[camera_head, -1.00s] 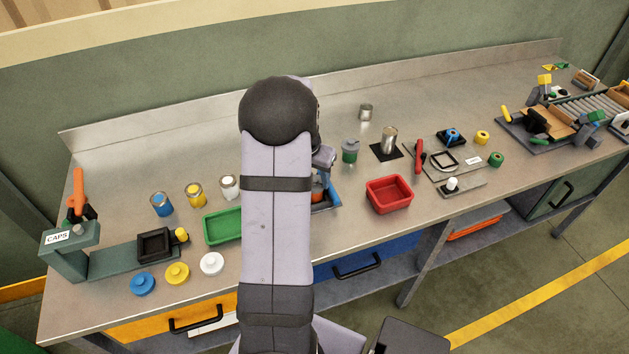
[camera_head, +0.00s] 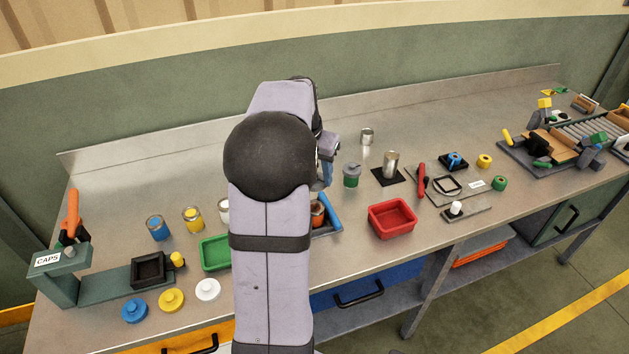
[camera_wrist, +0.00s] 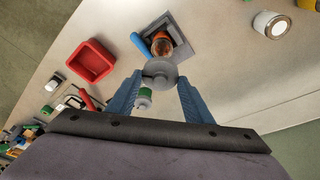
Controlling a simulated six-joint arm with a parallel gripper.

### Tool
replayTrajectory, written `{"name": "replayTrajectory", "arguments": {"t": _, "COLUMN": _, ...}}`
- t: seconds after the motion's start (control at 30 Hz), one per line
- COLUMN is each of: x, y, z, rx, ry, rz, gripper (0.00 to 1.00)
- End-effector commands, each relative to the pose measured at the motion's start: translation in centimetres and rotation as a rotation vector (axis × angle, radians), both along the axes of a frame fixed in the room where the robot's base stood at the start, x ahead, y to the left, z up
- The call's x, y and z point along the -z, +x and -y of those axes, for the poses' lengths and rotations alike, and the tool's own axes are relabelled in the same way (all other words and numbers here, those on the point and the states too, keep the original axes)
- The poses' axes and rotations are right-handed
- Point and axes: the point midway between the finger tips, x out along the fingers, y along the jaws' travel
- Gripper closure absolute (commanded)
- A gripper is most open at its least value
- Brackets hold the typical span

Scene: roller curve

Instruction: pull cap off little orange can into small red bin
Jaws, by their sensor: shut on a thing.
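The little orange can (camera_head: 317,213) stands in a blue-edged holder (camera_head: 332,213) on the bench, partly hidden by my arm. In the wrist view the can (camera_wrist: 162,45) shows beyond the fingers, its orange top uncapped. My gripper (camera_wrist: 160,78) is shut on a grey round cap (camera_wrist: 159,70) with a knob, held above and apart from the can. In the head view my gripper (camera_head: 325,172) is mostly hidden behind the arm. The small red bin (camera_head: 392,219) is to the right of the can; it also shows at the left of the wrist view (camera_wrist: 91,61).
A green can with a grey lid (camera_head: 351,175) stands behind, between the orange can and red bin. A silver can (camera_head: 390,164) on a black mat and a red-handled tool (camera_head: 421,181) are farther right. A green bin (camera_head: 215,253) is left. Bench space around the red bin's left side is clear.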

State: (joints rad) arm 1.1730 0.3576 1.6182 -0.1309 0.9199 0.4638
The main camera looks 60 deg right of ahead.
Motion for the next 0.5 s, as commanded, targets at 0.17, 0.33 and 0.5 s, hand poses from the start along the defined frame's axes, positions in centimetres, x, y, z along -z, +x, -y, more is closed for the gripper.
{"name": "replayTrajectory", "arguments": {"t": 0.17, "x": -0.5, "y": 0.0, "z": 0.0, "rx": 0.000, "ry": 0.000, "rz": 0.000, "gripper": 0.81}}
{"name": "replayTrajectory", "arguments": {"t": 0.33, "x": -1.3, "y": 0.0, "z": 0.0, "rx": 0.000, "ry": -0.001, "rz": 0.001, "gripper": 0.81}}
{"name": "replayTrajectory", "arguments": {"t": 0.5, "x": -2.2, "y": 0.0, "z": 0.0, "rx": 0.000, "ry": -0.001, "rz": 0.001, "gripper": 0.81}}
